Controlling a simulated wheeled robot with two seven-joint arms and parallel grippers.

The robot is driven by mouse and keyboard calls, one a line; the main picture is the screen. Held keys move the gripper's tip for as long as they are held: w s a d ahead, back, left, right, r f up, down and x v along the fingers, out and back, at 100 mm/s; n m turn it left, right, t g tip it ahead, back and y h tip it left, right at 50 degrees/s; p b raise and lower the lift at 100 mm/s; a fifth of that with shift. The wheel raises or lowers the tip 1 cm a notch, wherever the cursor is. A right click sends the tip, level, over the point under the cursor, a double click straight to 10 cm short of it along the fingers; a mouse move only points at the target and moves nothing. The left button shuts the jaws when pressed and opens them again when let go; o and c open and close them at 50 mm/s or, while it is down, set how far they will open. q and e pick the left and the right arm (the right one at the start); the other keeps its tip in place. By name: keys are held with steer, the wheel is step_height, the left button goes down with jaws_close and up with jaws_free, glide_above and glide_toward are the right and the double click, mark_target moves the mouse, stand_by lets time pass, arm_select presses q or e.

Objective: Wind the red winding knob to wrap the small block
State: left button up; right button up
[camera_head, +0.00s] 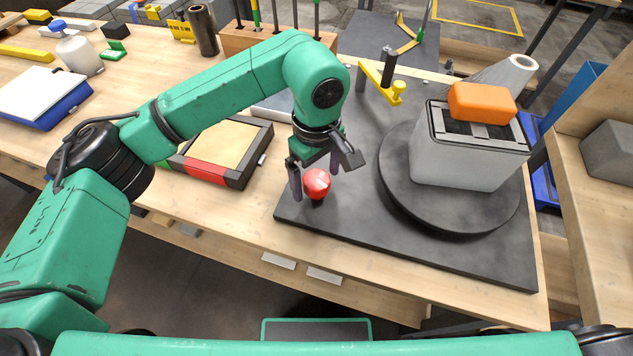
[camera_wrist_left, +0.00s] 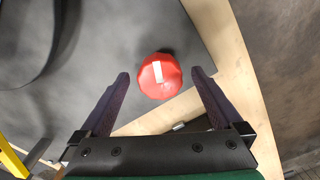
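The red winding knob (camera_head: 316,183) stands at the near left corner of a dark base plate (camera_head: 335,222). My left gripper (camera_head: 318,186) is open with its fingers around the knob's sides. In the left wrist view the knob (camera_wrist_left: 160,76) lies between and just beyond the fingertips of the gripper (camera_wrist_left: 160,75), apart from both. A white mark shows on the knob's top. The grey small block (camera_head: 465,155) sits on a round dark turntable (camera_head: 402,190). An orange piece (camera_head: 481,101) rests on top of it. My right gripper is out of view.
A wrap film roll (camera_head: 522,62) stands behind the block, with film stretched toward it. A yellow lever (camera_head: 381,84) is at the plate's back. A wooden tray with red and dark edges (camera_head: 207,173) lies left of the plate. A shelf stands at the right.

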arm_select(q)
step_height(320, 180, up, 6)
steer(key=p, duration=0.3)
stand_by(0.4)
stand_by(0.8)
